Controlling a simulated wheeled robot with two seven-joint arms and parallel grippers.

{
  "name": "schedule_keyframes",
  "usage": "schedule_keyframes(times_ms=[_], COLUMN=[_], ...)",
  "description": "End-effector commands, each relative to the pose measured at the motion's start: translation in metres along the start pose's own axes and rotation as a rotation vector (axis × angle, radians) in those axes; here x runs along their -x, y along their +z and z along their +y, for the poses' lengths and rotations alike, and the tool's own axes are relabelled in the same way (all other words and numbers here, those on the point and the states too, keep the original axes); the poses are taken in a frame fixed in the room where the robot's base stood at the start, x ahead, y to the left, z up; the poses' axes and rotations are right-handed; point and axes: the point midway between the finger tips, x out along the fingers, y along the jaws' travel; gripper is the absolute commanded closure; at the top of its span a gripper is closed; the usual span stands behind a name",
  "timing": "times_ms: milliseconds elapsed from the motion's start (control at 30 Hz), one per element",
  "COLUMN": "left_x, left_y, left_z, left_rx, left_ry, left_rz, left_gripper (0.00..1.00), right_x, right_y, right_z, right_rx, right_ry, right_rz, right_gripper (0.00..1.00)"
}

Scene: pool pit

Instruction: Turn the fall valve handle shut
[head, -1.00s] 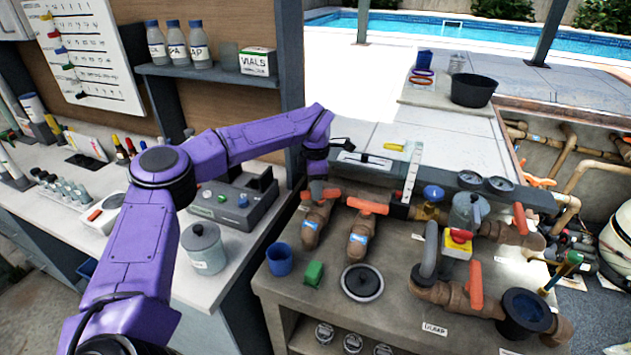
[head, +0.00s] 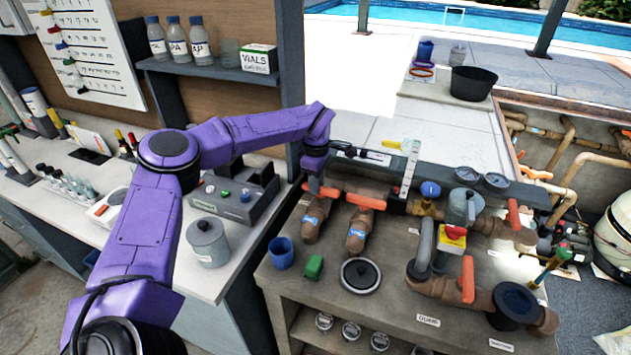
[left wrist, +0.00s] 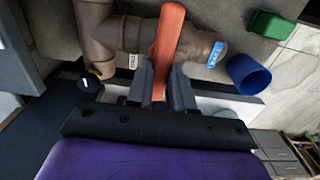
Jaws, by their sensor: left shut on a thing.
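An orange valve handle (head: 328,192) sits on the leftmost brown valve (head: 311,222) on the bench; I cannot read its label to tell whether it is the fall valve. My left gripper (head: 315,180) comes down on this handle from above. In the left wrist view, the handle (left wrist: 169,35) passes between the two fingers of my left gripper (left wrist: 160,84), which are shut on it. The fingers hide part of the handle. A second orange handle (head: 366,202) lies across the neighbouring valve (head: 358,232). My right gripper is not in view.
A grey lidded pot (head: 207,243) stands on the left counter.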

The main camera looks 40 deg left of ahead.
Motion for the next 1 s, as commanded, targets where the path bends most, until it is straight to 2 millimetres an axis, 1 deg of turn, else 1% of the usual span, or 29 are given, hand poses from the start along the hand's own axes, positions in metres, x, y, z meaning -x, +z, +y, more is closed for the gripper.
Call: schedule_keyframes(times_ms=[300,333,367,400,667,733,867,1000], left_x=[-0.002,-0.002,-0.002,-0.002,0.0,0.004,0.026,0.062], left_y=[0.001,0.001,0.001,0.001,0.0,0.0,0.0,0.001], left_z=[-0.001,-0.001,-0.001,-0.001,0.0,0.0,0.001,0.001], left_rx=[-0.005,-0.005,-0.005,-0.005,-0.002,-0.002,-0.001,-0.002], left_ry=[-0.004,-0.004,-0.004,-0.003,-0.001,0.001,0.005,0.005], left_rz=[0.001,0.001,0.001,0.001,0.0,0.0,-0.001,0.001], left_gripper=[1.0,0.69,0.59,0.53,0.53,0.53,0.53,0.53], right_x=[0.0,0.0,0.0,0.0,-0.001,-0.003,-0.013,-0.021], right_y=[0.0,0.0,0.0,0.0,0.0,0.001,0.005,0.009], right_z=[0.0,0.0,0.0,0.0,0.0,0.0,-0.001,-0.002], right_rx=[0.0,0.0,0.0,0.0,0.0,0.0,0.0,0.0], right_ry=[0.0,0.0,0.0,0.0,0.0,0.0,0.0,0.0], right_rz=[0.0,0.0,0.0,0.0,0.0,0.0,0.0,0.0], right_gripper=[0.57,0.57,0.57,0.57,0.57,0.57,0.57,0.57])
